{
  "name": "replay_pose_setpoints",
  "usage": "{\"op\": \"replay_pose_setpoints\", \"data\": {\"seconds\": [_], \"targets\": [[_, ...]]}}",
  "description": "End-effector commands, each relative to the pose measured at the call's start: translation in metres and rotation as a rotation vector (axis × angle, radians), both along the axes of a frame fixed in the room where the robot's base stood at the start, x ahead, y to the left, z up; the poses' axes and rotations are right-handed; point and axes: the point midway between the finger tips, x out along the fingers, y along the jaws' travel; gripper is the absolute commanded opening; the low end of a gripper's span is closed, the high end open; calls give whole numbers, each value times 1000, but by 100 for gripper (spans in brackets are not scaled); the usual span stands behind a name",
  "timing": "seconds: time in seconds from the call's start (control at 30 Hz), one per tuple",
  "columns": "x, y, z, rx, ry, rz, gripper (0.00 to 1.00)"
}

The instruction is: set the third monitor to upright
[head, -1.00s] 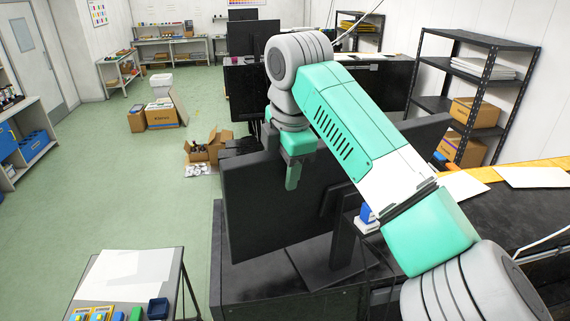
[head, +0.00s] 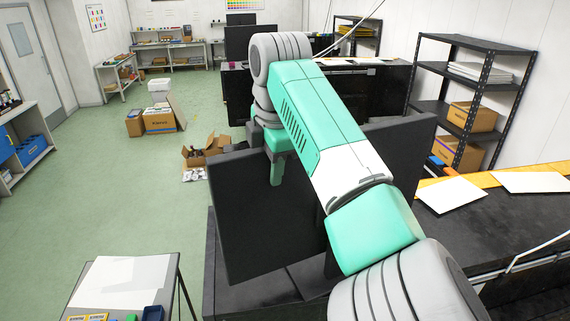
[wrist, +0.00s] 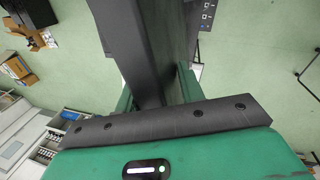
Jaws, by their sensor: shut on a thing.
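A large black monitor panel (head: 255,225) stands on the near dark desk, its broad face towards the head camera and slightly tilted. My gripper (head: 277,175) comes down on its top edge from above, with one green finger showing against the face. In the wrist view the panel (wrist: 125,40) runs as a dark slab between the two green fingers, so my gripper (wrist: 157,88) is shut on it. My arm hides much of the monitor's right side and its stand. Another black panel (head: 408,150) shows behind my arm to the right; which monitor counts as third is unclear.
The black desk top (head: 500,215) with white sheets (head: 452,194) lies to the right. A dark metal shelf (head: 470,90) stands behind it. A small table (head: 120,280) is at the front left. Cardboard boxes (head: 158,122) stand on the open green floor.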

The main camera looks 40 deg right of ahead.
Motion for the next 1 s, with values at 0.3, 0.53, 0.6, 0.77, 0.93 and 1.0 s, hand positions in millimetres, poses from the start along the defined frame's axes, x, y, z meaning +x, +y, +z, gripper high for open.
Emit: {"op": "replay_pose_setpoints", "data": {"seconds": [0.3,0.53,0.6,0.77,0.93,1.0], "targets": [[1,-2,-6,-2,-2,-4,47],[-1,-1,7,-2,-6,-2,47],[-4,0,20,-1,-6,-3,47],[-11,2,52,-1,-4,-3,47],[-15,3,68,-1,-2,-3,47],[-15,3,71,-1,-2,-3,47]]}}
